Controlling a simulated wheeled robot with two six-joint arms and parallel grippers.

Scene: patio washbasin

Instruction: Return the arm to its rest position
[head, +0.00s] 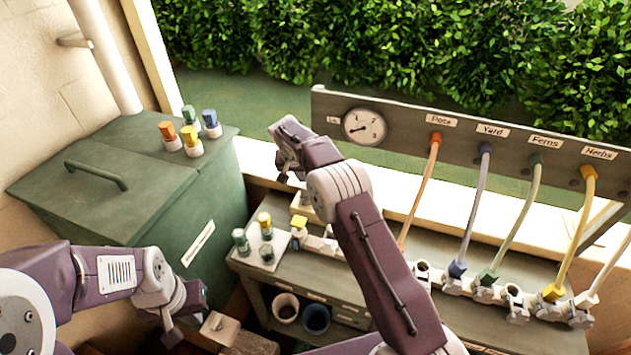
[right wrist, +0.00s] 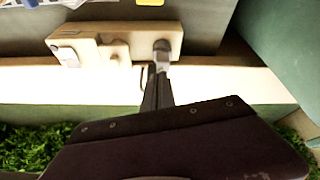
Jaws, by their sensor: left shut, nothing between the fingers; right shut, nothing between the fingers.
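My right arm rises across the middle of the head view, and its purple gripper (head: 283,165) is up beside the left end of the gauge panel. In the right wrist view its narrow fingers (right wrist: 160,60) are shut and empty, overlapping a pale block with knobs (right wrist: 90,48); I cannot tell whether they touch it. My left gripper (head: 170,328) is at the lower left, low in front of the green chest, shut with nothing in it.
The panel (head: 330,108) carries a gauge (head: 364,126) and several coloured hoses running down to the bench (head: 385,285). Capped bottles (head: 190,140) stand on the green chest (head: 110,185). Two pots (head: 316,318) sit below the bench top. A hedge (head: 400,50) stands behind.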

